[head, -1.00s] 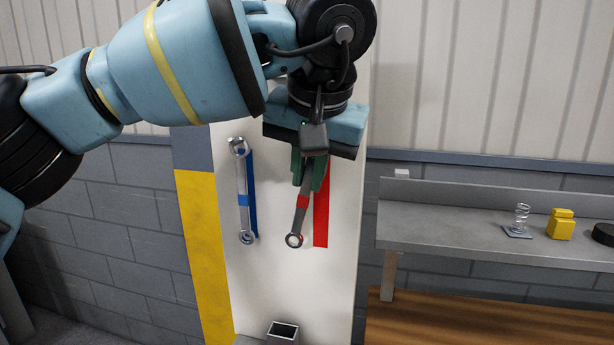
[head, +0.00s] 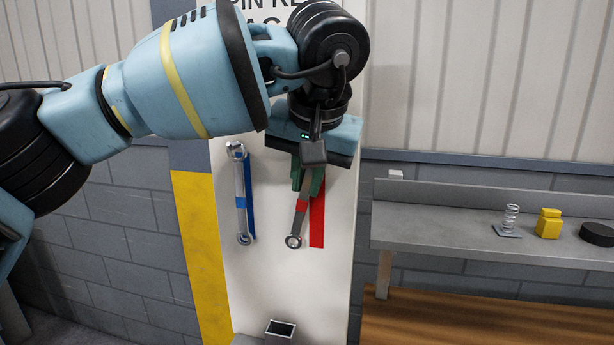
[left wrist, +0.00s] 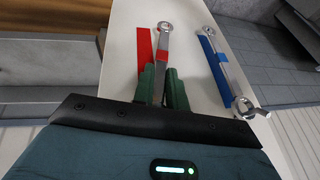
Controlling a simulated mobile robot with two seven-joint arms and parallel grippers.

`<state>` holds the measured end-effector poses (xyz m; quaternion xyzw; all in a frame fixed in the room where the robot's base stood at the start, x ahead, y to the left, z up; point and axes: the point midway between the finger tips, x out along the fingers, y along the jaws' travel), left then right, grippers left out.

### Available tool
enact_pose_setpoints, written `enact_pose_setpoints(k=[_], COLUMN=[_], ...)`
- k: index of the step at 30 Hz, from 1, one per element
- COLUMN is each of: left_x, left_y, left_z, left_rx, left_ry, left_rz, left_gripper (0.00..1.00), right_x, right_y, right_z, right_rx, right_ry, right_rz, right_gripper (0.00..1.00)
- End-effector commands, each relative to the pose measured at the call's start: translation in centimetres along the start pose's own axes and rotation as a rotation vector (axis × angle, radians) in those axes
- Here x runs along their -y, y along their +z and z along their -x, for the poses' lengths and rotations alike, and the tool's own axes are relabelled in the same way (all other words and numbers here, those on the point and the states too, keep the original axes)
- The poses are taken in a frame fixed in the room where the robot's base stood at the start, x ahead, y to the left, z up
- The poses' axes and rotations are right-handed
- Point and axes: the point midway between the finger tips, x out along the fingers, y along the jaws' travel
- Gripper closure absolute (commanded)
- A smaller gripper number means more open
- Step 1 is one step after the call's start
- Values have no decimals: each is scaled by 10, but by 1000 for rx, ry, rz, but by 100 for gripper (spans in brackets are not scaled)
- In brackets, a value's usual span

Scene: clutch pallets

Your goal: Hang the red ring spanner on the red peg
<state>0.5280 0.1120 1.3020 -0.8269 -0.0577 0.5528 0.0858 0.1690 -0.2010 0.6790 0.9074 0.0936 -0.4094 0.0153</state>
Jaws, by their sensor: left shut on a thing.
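The red ring spanner (head: 297,220), grey with a red band, hangs ring end down in front of the white board (head: 265,290). My left gripper (head: 306,185) is shut on its upper part with green fingers. In the left wrist view the spanner (left wrist: 162,55) lies between the fingers (left wrist: 161,85), its ring end pointing away. A red stripe (head: 317,220) on the board is just right of the spanner. The spanner's upper end and the red peg are hidden behind my gripper. I cannot tell whether the spanner touches the peg. My right gripper is not in view.
A blue-banded spanner (head: 241,195) hangs beside a blue stripe (head: 250,190), close left of my gripper. A grey shelf (head: 450,225) at the right holds a spring (head: 510,217), a yellow block (head: 549,223) and a black disc (head: 597,234). An open grey box (head: 281,330) sits below.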

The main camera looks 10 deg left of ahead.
Motion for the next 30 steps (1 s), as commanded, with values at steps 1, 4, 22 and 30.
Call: enact_pose_setpoints(k=[1,4,22,30], left_x=[0,0,0,0], left_y=[0,0,0,0], left_z=[0,0,5,45], left_rx=[0,0,-1,-3], left_ry=[0,0,0,0], left_rz=[0,0,0,1], left_gripper=[100,100,61,61], right_x=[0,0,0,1], right_y=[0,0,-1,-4], right_z=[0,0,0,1], right_rx=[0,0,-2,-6], right_ry=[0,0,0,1], right_rz=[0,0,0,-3], right_gripper=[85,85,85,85])
